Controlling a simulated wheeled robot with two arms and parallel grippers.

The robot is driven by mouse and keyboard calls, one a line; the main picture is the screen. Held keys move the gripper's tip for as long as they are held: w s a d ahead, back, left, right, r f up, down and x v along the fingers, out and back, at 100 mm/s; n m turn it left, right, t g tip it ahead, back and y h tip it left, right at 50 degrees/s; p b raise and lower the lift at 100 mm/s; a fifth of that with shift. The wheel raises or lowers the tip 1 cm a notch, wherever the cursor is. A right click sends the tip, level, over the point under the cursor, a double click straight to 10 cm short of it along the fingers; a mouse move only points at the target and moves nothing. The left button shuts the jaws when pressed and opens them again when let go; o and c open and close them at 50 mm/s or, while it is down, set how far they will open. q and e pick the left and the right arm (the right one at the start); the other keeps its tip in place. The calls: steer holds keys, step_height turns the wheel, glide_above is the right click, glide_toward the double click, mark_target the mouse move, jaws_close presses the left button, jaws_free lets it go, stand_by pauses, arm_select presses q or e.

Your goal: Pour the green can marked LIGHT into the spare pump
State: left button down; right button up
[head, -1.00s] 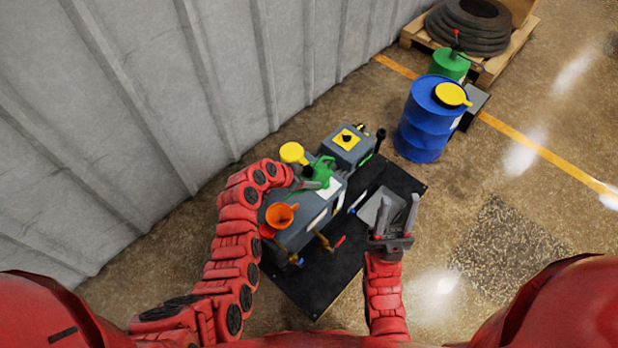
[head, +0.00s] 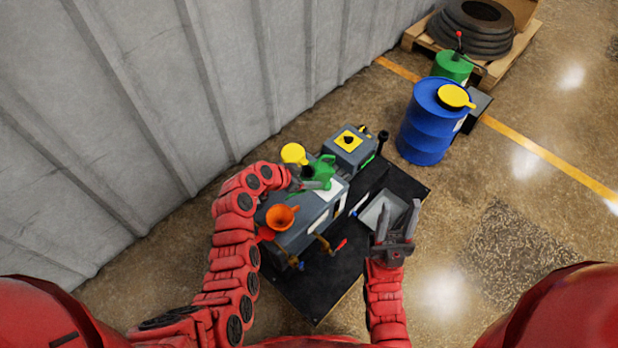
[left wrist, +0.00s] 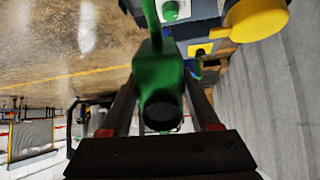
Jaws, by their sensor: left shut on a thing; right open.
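The green can (head: 322,171) is in my left gripper (head: 308,184), above the grey pump (head: 306,226). In the left wrist view the can (left wrist: 158,80) sits between the two fingers (left wrist: 160,105), with a dark round opening facing the camera. No LIGHT marking is readable. The pump carries an orange funnel (head: 281,217) at its near end. A yellow round piece (head: 294,153) stands behind the can; the left wrist view shows a yellow piece too (left wrist: 257,18). My right gripper (head: 396,220) is open and empty, over the right part of the black base.
The pump stands on a black base plate (head: 316,292). A blue drum (head: 424,137) with a yellow funnel (head: 457,96) and a green drum (head: 452,67) stand at upper right, by a pallet (head: 411,36). A ribbed grey wall (head: 140,110) runs along the left.

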mark_target(308, 174)
arm_select(q)
steer(key=shift+s+a+r+t+h+b, duration=0.2)
steer(key=shift+r+h+b, duration=0.25)
steer(key=shift+b, duration=1)
steer(key=shift+s+a+r+t+h+b, duration=0.1)
steer(key=shift+a+r+t+h+b, duration=0.25)
steer(key=shift+b, duration=1.05)
steer(key=shift+s+a+r+t+h+b, duration=0.25)
steer(key=shift+h+b, duration=0.2)
steer(key=shift+b, duration=1.1)
steer(key=shift+s+a+r+t+h+b, duration=0.15)
steer(key=shift+r+t+h+b, duration=0.25)
steer(key=shift+b, duration=1.15)
